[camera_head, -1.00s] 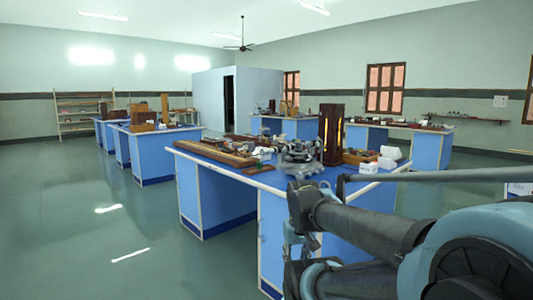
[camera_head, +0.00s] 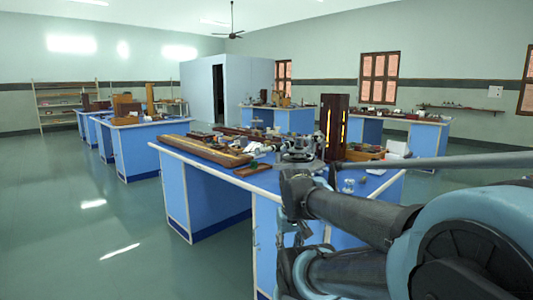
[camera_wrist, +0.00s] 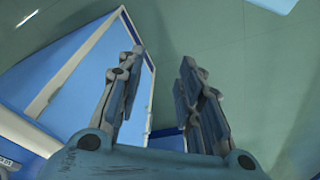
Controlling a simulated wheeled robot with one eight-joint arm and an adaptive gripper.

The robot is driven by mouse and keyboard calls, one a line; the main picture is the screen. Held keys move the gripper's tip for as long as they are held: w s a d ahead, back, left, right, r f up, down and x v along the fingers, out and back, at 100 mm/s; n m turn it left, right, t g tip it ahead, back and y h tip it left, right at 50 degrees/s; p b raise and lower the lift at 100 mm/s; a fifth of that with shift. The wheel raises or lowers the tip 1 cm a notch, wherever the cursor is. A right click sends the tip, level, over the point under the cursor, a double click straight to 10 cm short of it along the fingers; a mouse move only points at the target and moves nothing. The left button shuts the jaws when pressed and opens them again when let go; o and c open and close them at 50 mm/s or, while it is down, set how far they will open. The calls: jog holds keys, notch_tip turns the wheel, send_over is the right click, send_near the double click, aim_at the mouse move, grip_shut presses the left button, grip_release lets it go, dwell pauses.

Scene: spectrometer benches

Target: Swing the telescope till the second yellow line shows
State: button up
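The spectrometer (camera_head: 300,148), a grey metal instrument, stands on the near blue bench (camera_head: 264,182), close to its front edge. My arm hides its lower right part, and I cannot pick out its telescope at this size. A dark wooden lamp box (camera_head: 333,126) with a glowing yellow slit stands just behind it to the right. My gripper (camera_wrist: 160,75) is open and empty in the wrist view, its two fingers apart over the bench side and green floor. In the head view it hangs low in front of the bench, below the spectrometer and partly hidden by my arm.
Wooden boards (camera_head: 205,150) lie along the bench's left part. Small white and glass items stand at its right end. Other blue benches (camera_head: 146,145) stand farther back. The green floor (camera_head: 80,220) at left is clear.

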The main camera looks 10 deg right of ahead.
aim_at(267, 150)
jog(key=shift+o, duration=0.3)
jog(key=shift+s+r, duration=0.15)
jog(key=shift+s, duration=0.1)
jog(key=w+d+r+n+t+h, duration=0.15)
jog(key=w+r+n+h, duration=0.35)
jog(key=w, duration=0.5)
jog(key=w+d+r+n+h, duration=0.2)
jog(key=w+r+n+h, duration=0.2)
jog(key=w+r+n, duration=0.45)
jog(key=w+a+r+n+t+h, duration=0.3)
jog(key=w+a+r+n, duration=0.1)
jog(key=w+a, duration=0.45)
jog(key=w+a+r+n+t+h, duration=0.3)
jog(key=w+a+n, duration=0.2)
jog(key=w+a, duration=0.4)
jog(key=x, duration=1)
jog(key=s+x, duration=0.1)
jog(key=x, duration=0.4)
jog(key=shift+w+d+r, duration=0.2)
jog(key=shift+w+d, duration=0.1)
jog(key=shift+d, duration=0.35)
